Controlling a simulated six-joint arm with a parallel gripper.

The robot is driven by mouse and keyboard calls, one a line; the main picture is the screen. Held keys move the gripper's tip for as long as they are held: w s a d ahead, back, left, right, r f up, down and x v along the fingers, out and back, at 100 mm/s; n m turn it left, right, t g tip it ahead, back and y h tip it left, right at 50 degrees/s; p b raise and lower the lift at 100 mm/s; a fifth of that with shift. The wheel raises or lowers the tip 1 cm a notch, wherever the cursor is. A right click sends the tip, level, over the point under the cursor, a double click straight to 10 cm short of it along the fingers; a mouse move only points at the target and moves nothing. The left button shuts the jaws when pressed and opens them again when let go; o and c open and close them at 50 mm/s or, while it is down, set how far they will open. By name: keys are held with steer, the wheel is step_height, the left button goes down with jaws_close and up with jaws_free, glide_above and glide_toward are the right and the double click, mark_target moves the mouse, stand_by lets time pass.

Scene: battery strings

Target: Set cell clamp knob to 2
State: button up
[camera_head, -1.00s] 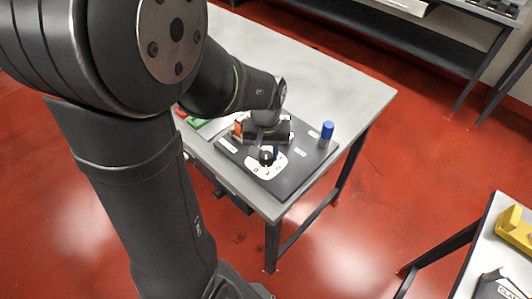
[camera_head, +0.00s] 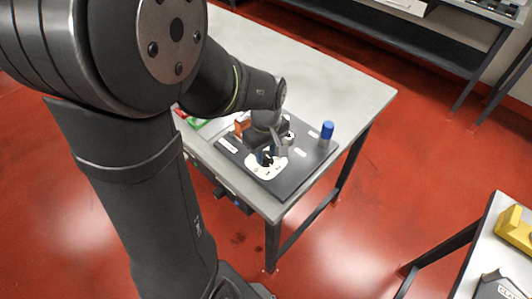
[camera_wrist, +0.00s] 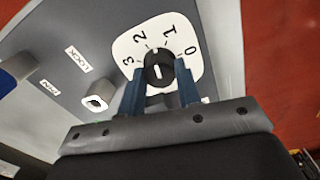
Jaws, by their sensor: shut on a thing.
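The cell clamp knob (camera_wrist: 158,70) is round and black, on a white dial plate (camera_wrist: 202,68) marked 0, 1, 2 and 3. In the wrist view, a short pale line shows on the knob's face; which number it points to is hard to tell. My gripper (camera_wrist: 160,72) has its two blue fingers on either side of the knob and is shut on it. In the head view, the gripper (camera_head: 267,156) is over the white dial plate (camera_head: 267,172) near the panel's front edge, and the knob is mostly hidden by the fingers.
The dark panel (camera_head: 290,182) lies on a grey table (camera_head: 340,92). A blue cylinder (camera_head: 326,131) stands at its right. An orange piece (camera_head: 241,127) is left of my gripper. A LOCK label (camera_wrist: 78,60) and a pale hollow fitting (camera_wrist: 98,96) are beside the dial.

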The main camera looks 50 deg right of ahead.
mark_target(266, 155)
steer(key=shift+n, duration=0.6)
steer(key=shift+n, duration=1.4)
steer(key=o, duration=0.8)
steer(key=shift+r, duration=1.75)
steer(key=shift+f, duration=0.1)
